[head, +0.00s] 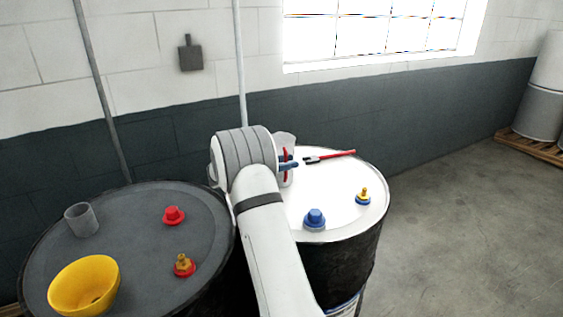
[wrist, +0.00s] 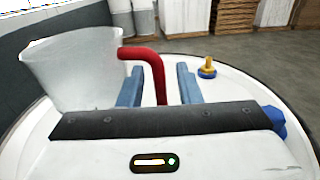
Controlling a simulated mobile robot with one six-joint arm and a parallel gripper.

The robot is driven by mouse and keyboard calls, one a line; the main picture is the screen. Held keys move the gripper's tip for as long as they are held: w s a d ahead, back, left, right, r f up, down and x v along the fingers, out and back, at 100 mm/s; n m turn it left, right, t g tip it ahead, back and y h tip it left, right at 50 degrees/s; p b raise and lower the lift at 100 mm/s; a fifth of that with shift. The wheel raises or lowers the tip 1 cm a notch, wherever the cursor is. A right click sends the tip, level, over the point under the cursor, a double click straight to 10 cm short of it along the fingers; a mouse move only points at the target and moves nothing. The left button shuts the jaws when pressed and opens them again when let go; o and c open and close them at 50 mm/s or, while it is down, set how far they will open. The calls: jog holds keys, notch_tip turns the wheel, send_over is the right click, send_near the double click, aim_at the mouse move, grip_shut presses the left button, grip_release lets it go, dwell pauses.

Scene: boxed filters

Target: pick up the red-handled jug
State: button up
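The jug is a translucent grey-white vessel with a red handle; in the wrist view its body (wrist: 72,70) stands upright at the left, on the white drum top. Its red handle (wrist: 157,70) comes down between the two blue fingers of my gripper (wrist: 159,85), with a gap on each side. My gripper is open around the handle. In the head view the jug (head: 286,141) is partly hidden behind my wrist and fingers, with my gripper (head: 291,161) right at its handle side.
On the white drum (head: 340,190) lie a red-handled tool (head: 335,156), a blue cap (head: 315,218) and a yellow-and-blue cap (head: 363,196). The dark drum (head: 130,235) at left holds a grey cup (head: 82,219), a yellow funnel (head: 84,286) and two red fittings. A wall stands behind.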

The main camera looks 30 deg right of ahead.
jog(key=shift+c, duration=0.4)
grip_shut()
